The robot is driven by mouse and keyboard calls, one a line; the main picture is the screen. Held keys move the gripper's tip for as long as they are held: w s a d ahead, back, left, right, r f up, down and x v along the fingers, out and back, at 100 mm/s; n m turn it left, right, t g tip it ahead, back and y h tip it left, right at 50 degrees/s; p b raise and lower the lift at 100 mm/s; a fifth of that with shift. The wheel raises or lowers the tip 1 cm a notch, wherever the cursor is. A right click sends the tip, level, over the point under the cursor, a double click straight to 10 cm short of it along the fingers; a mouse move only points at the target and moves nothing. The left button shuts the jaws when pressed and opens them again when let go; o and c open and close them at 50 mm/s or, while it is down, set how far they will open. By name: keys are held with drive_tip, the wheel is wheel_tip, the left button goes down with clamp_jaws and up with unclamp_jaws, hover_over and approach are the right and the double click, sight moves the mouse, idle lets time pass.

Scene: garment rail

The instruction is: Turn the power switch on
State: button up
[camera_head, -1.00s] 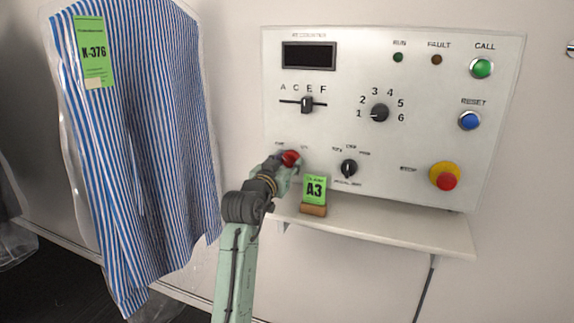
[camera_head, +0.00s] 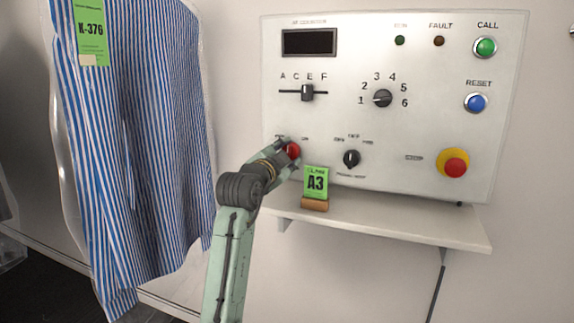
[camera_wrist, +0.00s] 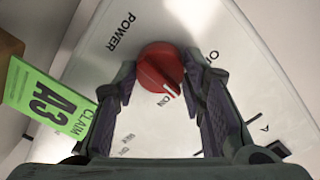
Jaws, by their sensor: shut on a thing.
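The power switch is a red rotary knob (camera_head: 293,151) at the lower left of the light grey control panel (camera_head: 345,60). In the wrist view the red knob (camera_wrist: 158,67) sits between my two fingers, below the POWER lettering. Its white pointer mark is beside the ON label (camera_wrist: 163,101); the other label, at the upper right, is partly covered by a finger. My gripper (camera_wrist: 160,76) is shut on the knob, one finger on each side. In the head view my gripper (camera_head: 290,156) reaches the knob from the lower left and partly hides it.
A green A3 claim tag (camera_head: 316,182) in a wooden holder stands on the shelf (camera_head: 410,228), close right of my gripper. A striped shirt (camera_head: 135,150) in clear cover hangs left. A black selector (camera_head: 351,159) and a red stop button (camera_head: 455,167) are further right.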

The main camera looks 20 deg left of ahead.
drive_tip(key=shift+m+b, duration=1.75)
drive_tip(key=shift+m, duration=2.15)
drive_tip(key=o, duration=1.2)
drive_tip(key=shift+c, duration=0.2)
drive_tip(key=shift+s, duration=0.1)
drive_tip(key=s, duration=1.1)
drive_tip(key=shift+s+a, duration=0.2)
drive_tip(key=shift+s, duration=0.2)
